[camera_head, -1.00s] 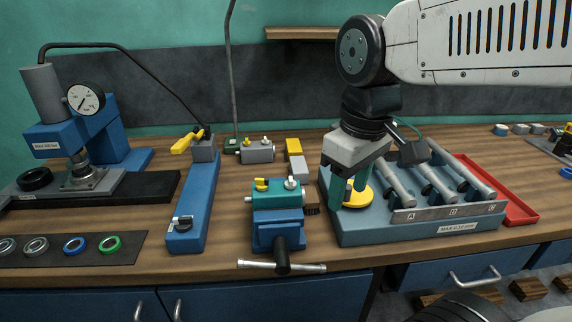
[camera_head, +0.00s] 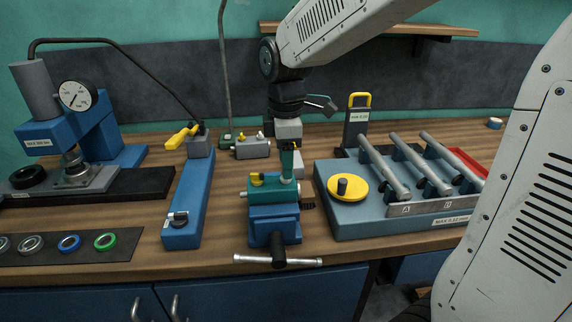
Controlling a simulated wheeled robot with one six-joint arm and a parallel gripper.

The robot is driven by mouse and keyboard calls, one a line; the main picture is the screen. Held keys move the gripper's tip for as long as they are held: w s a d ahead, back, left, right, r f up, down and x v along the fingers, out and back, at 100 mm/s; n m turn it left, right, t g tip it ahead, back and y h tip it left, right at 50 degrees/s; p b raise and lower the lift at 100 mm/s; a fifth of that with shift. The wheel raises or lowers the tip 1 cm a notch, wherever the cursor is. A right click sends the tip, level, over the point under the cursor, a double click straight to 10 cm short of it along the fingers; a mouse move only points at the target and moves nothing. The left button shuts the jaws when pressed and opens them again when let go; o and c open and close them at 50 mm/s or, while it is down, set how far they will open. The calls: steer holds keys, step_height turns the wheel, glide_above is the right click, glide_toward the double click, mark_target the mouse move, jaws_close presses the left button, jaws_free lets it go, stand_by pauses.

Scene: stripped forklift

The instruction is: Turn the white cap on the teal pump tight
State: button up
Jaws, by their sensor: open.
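The teal pump (camera_head: 259,195) is clamped in the blue vise (camera_head: 273,222) at the bench's front middle. A yellow cap (camera_head: 257,179) stands on its top left. The white cap (camera_head: 288,181) is on the pump's top right, partly hidden by my gripper. My gripper (camera_head: 288,174) points straight down over the white cap, with its teal fingers seen edge-on. It is open, and the fingertips are at or just above the cap. I cannot tell whether they touch it.
A blue-grey fixture (camera_head: 375,222) with a yellow disc (camera_head: 340,189) and grey rods stands to the right. A long blue block (camera_head: 190,200) stands to the left. A grey pump (camera_head: 252,147) sits behind. The vise handle (camera_head: 250,260) sticks out in front.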

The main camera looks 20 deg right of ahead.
steer(key=shift+f, duration=0.85)
steer(key=c, duration=1)
